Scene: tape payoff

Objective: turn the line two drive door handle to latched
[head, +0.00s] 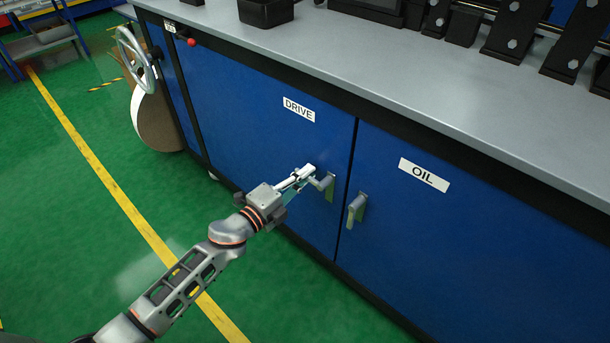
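The blue door labelled DRIVE (270,130) is closed flush in the cabinet front. Its grey handle (329,189) is near the door's right edge, below and right of the label. My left gripper (310,176) reaches in from the lower left, with its fingertips at the upper left of this handle. The fingers overlap the handle's upper part, so I cannot tell whether they touch or grip it, or exactly how the lever is angled. My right gripper is not in view.
The OIL door (470,240) is to the right, with a similar handle (355,210) close to the DRIVE handle. A grey worktop (400,75) overhangs both doors. A handwheel (136,60) and a large roll (155,118) stand at the left end. Green floor in front is clear.

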